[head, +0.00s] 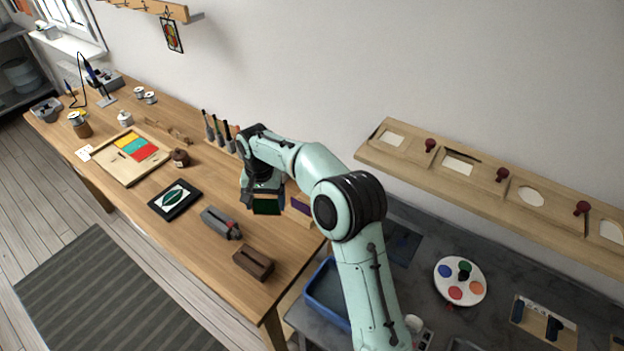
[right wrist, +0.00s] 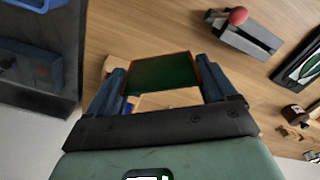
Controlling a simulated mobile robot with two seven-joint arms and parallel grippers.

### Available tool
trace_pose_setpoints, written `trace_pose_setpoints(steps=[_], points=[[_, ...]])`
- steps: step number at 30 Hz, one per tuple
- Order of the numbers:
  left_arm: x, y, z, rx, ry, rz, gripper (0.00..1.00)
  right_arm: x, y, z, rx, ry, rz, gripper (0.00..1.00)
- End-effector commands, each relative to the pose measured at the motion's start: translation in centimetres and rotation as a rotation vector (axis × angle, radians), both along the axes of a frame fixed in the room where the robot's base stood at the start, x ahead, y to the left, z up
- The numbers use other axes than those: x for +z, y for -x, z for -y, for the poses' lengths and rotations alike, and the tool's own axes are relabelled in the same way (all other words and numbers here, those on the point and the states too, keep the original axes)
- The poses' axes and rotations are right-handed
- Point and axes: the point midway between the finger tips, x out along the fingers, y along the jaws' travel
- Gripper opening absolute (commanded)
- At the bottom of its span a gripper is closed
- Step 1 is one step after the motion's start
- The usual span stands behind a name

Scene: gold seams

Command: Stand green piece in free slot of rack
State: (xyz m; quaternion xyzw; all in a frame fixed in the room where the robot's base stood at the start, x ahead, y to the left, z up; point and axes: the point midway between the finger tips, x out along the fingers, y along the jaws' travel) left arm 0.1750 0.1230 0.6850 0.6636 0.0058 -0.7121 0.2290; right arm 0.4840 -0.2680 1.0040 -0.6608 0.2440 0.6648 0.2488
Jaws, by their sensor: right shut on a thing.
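The green piece (head: 267,206) is a dark green, flat square pane with a copper-coloured edge. My right gripper (head: 264,192) is shut on it and holds it near the right end of the wooden bench. In the right wrist view the green piece (right wrist: 163,74) sits between the two dark blue fingers. A pale wooden rack (right wrist: 168,99) shows partly behind the piece, with bits of blue and red at its left. My left gripper is out of view.
A brown wooden block (head: 253,263), a grey tool with a red part (head: 221,223) and a black-framed leaf picture (head: 175,199) lie on the bench (head: 150,226). A blue tub (head: 328,294) stands right of the bench end. Upright tools (head: 218,131) stand along the wall.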

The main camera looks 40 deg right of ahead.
Motion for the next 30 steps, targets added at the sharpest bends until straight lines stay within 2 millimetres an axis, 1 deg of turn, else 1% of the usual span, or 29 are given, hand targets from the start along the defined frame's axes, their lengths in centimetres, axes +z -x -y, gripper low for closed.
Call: trace_pose_setpoints(steps=[1,3,6,9,12,15,20,28,30], points=[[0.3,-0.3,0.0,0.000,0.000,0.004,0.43,-0.2,-0.5,2.5,-0.095,0.000,-0.001,0.54],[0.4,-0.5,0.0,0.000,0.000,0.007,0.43,-0.6,-0.8,5.4,-0.212,0.001,0.000,0.54],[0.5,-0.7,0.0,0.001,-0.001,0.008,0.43,-1.0,-0.9,9.0,-0.356,0.001,0.001,0.54],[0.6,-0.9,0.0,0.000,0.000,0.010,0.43,-1.4,-0.8,11.7,-0.466,0.004,0.002,0.54],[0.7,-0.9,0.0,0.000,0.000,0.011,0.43,-1.6,-0.6,13.5,-0.535,0.006,0.002,0.54],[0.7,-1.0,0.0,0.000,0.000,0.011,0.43,-1.8,-0.4,14.3,-0.571,0.007,0.003,0.54],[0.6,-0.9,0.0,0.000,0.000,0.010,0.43,-2.2,-0.4,14.6,-0.581,0.008,0.002,0.54],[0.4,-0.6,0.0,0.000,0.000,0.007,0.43,-4.1,-0.3,14.5,-0.579,0.007,0.000,0.54],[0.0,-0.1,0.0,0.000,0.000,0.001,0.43,-4.9,-0.2,14.5,-0.579,0.008,-0.001,0.54]])
